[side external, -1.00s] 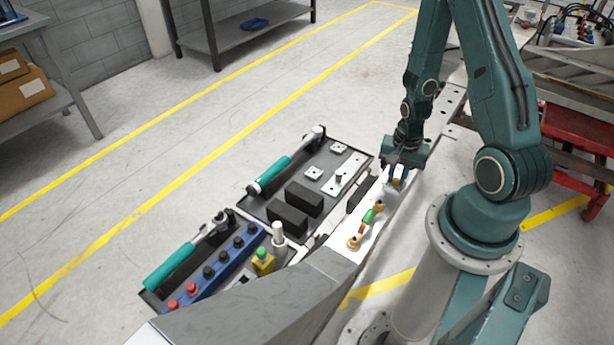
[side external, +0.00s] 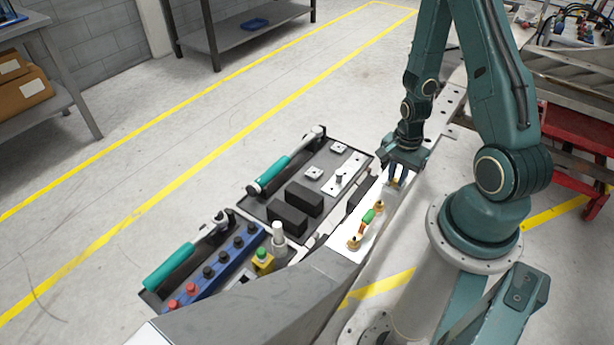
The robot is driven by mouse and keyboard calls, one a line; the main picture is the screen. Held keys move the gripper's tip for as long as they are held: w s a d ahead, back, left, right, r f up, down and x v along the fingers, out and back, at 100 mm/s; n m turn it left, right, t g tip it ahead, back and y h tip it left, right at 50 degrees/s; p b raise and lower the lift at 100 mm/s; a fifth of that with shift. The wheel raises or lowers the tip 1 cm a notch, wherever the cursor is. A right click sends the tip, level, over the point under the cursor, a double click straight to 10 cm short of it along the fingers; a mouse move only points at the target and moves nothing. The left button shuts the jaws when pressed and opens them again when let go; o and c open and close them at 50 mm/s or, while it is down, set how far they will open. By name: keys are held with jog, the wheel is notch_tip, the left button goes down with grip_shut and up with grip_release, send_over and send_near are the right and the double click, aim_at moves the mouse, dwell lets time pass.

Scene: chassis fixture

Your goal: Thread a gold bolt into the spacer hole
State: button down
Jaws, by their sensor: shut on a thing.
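My gripper (side external: 396,182) points down over the far part of the white plate (side external: 345,235). It is shut on a small gold piece (side external: 394,184), seemingly a gold bolt, mostly hidden by the fingers. Whether the bolt's tip is in a hole or above one cannot be told. Two more gold pieces sit on the plate, one nearer the gripper (side external: 379,206) and one towards the front (side external: 354,245). A green and orange part (side external: 367,217) lies between them. I cannot pick out the spacer hole at this size.
A dark tray (side external: 325,165) left of the plate carries black blocks (side external: 297,200), small white plates and a teal-handled clamp (side external: 280,170). A blue button strip (side external: 225,257) and another teal handle (side external: 170,267) lie in front. A grey metal panel (side external: 260,305) fills the near foreground.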

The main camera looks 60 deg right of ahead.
jog(key=c, duration=1.3)
grip_release()
jog(key=shift+f, duration=0.1)
jog(key=shift+s+a, duration=0.1)
jog(key=shift+s, duration=0.05)
jog(key=shift+r, duration=0.2)
jog(key=shift+w+r, duration=0.2)
jog(key=shift+r, duration=4.2)
jog(key=shift+r, duration=0.1)
